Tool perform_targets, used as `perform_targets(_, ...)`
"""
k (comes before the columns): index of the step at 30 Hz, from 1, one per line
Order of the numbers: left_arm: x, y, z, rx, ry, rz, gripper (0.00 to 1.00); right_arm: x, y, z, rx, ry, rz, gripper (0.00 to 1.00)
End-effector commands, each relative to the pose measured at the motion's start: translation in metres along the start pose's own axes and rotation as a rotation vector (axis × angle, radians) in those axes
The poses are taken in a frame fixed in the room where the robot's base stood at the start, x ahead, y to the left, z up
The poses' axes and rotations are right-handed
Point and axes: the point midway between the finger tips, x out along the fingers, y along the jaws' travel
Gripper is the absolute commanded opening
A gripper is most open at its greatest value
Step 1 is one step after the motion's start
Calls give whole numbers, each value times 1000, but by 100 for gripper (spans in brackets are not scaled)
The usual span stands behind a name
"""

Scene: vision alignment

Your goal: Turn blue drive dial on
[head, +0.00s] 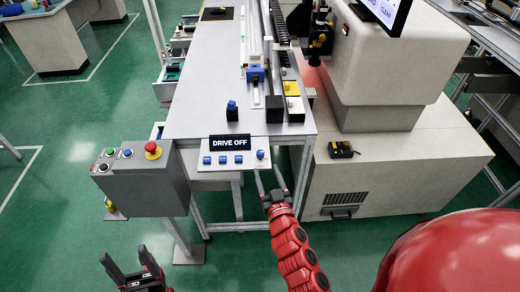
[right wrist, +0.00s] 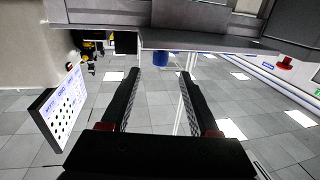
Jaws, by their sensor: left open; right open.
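A pale control panel (head: 233,167) at the table's front edge carries several blue dials in a row. A black sign above it (head: 229,142) reads "DRIVE OFF". The rightmost blue dial (head: 260,154) stands a little apart from the others; the dial labels are too small to read. My right gripper (head: 268,172) is open and empty, its fingertips just in front of and below that dial. In the right wrist view, a blue dial (right wrist: 160,58) shows beyond the gap between the open fingers. My left gripper (head: 124,260) is open and empty at the lower left, away from the panel.
A grey box with a red emergency button (head: 153,150) and small buttons stands left of the panel. Blocks (head: 291,88) and rails sit on the table above it. A large white machine (head: 385,60) stands to the right.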

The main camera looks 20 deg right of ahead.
Motion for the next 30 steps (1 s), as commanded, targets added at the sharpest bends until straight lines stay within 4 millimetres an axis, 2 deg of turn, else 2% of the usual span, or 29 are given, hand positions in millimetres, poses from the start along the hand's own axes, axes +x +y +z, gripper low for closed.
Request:
perform_targets(1, 8, 0, -1, 0, 0, 0, 68, 12, 0, -6, 0, 4, 1, 62)
perform_targets(6, 18, -1, -3, 0, 0, 0, 68, 45, 0, -5, -1, 3, 1, 62)
perform_targets(12, 24, -1, -4, 0, 0, 0, 68, 73, 0, -3, 1, 4, 0, 62)
perform_targets(18, 26, -1, -4, 0, 0, 0, 68, 84, -1, -1, -1, 3, -2, 62)
perform_targets(26, 26, -1, -4, 0, 0, 0, 68, 85, -1, -1, -1, 3, -2, 62)
perform_targets(30, 26, -1, -4, 0, 0, 0, 68, 85, -1, -1, -1, 3, -2, 38)
